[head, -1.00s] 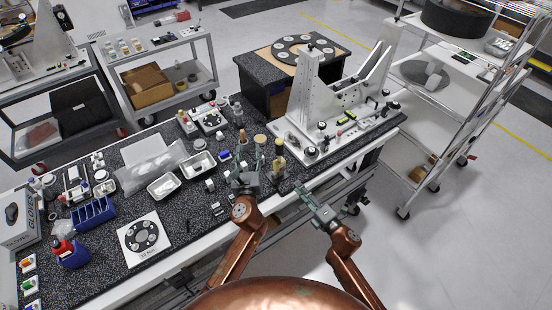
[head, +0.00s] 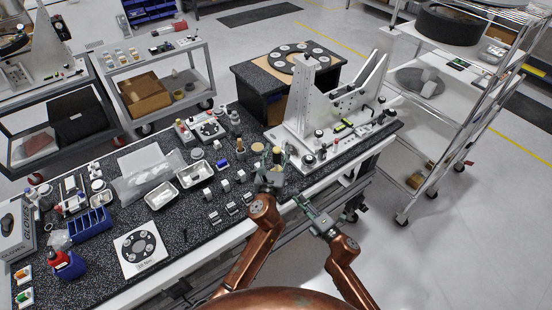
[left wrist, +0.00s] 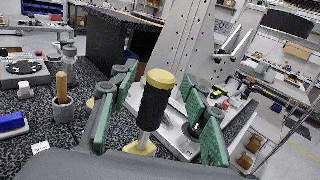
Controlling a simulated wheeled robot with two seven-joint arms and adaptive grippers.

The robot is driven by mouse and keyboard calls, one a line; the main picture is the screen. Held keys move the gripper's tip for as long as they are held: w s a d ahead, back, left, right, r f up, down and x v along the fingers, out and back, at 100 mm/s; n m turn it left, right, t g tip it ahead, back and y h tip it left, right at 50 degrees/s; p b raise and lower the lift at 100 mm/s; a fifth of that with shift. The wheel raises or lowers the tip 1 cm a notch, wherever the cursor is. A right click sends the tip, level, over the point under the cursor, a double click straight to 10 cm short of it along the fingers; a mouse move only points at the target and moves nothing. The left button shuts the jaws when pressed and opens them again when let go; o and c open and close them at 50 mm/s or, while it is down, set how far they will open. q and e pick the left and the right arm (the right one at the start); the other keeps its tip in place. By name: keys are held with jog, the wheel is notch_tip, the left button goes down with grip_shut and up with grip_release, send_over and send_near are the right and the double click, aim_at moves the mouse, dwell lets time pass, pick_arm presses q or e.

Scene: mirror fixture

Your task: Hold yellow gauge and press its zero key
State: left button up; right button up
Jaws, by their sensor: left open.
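A black-gripped cylinder with a yellow cap (left wrist: 156,100) stands upright on a pale yellow base; its cap also shows in the head view (head: 277,152). I cannot tell whether it is the gauge, and no zero key is readable. My left gripper (head: 273,163) is open around it; in the left wrist view its green-padded fingers (left wrist: 160,112) are on either side, with gaps visible. A small yellow-green block (head: 340,127) lies on the fixture base. My right gripper (head: 303,203) is at the bench's front edge, apart from everything; its jaw opening is too small to judge.
The white mirror fixture (head: 322,110) stands just right of my left gripper. A wooden-handled item in a grey holder (left wrist: 62,98) is left of it. Metal trays (head: 194,175) and small grey blocks crowd the bench. Open floor (head: 385,265) lies to the right.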

pick_arm(q)
jog(key=shift+w, duration=0.25)
jog(key=shift+c, duration=0.7)
grip_shut()
dwell(0.4)
pick_arm(e)
grip_shut()
dwell(0.4)
dwell(1.1)
